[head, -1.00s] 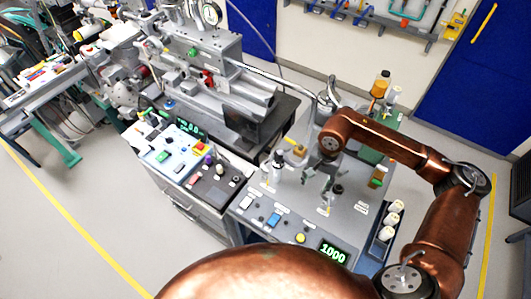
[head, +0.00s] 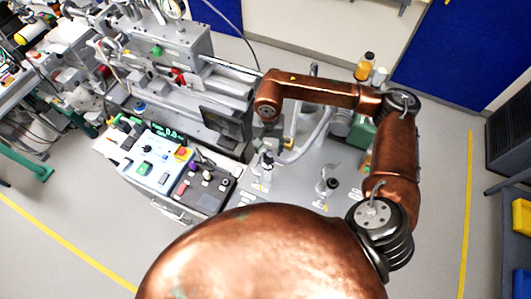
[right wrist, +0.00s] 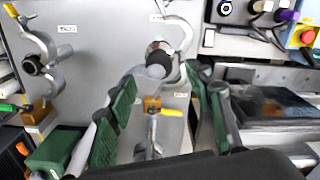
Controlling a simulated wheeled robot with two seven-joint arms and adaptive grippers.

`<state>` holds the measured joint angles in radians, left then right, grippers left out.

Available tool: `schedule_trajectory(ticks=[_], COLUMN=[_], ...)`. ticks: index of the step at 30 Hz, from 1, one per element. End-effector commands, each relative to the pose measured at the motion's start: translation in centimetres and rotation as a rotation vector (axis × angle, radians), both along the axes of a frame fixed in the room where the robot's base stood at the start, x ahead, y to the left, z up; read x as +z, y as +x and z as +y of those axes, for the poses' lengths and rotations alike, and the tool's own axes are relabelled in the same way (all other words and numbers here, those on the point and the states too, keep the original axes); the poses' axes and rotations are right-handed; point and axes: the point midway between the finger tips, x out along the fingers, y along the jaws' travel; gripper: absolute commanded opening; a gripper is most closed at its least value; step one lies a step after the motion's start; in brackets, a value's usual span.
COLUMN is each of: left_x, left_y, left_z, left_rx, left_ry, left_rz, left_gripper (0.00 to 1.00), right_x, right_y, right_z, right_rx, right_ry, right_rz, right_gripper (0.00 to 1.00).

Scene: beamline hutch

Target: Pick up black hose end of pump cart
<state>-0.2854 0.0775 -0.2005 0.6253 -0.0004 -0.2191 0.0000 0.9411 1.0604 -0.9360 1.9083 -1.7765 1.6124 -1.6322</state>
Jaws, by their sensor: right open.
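A dark, rounded hose end (right wrist: 158,62) with a pale ring sits at a curved grey hook on the grey top of the pump cart (head: 240,205). It lies between and beyond my right gripper's green finger pads. My right gripper (right wrist: 160,76) is open, its fingers on either side with a gap. A similar dark end (right wrist: 32,65) in another hook lies at the left of the wrist view. In the head view, two upright fittings, one on the left (head: 267,160) and one with a black top (head: 333,183), stand on the cart. My right fingers are hard to make out there; my left gripper does not show.
A brass block with a yellow lever (right wrist: 153,105) stands below the hose end in the wrist view. A control panel with a red button (head: 183,153) adjoins the cart's left side. An amber bottle (head: 365,66) stands behind my right arm. Open floor lies right.

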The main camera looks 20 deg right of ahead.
Motion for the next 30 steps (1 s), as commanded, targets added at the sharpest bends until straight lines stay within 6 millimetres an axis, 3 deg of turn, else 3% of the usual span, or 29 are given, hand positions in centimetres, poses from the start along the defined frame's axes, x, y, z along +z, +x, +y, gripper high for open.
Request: schedule_trajectory(ticks=[3,9,15,21,24,30], left_x=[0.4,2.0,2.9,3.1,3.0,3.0], left_y=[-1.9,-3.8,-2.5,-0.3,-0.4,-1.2], left_z=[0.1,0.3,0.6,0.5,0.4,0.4], left_rx=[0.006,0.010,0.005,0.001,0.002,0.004], left_ry=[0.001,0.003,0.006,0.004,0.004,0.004], left_rz=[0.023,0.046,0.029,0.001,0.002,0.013], left_gripper=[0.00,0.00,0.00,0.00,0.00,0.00], right_x=[-1.2,-3.5,-6.1,-6.7,-6.7,-6.7], right_y=[0.0,0.1,0.2,0.2,0.2,0.2], right_z=[0.3,0.2,0.1,0.0,0.0,-0.1], right_rx=[0.005,0.006,0.005,0.005,0.004,0.004], right_ry=[0.002,0.001,0.002,0.001,0.001,0.001], right_rz=[0.002,0.005,0.001,0.000,-0.001,-0.001], right_gripper=[0.47,0.47,0.47,0.47,0.47,0.33])
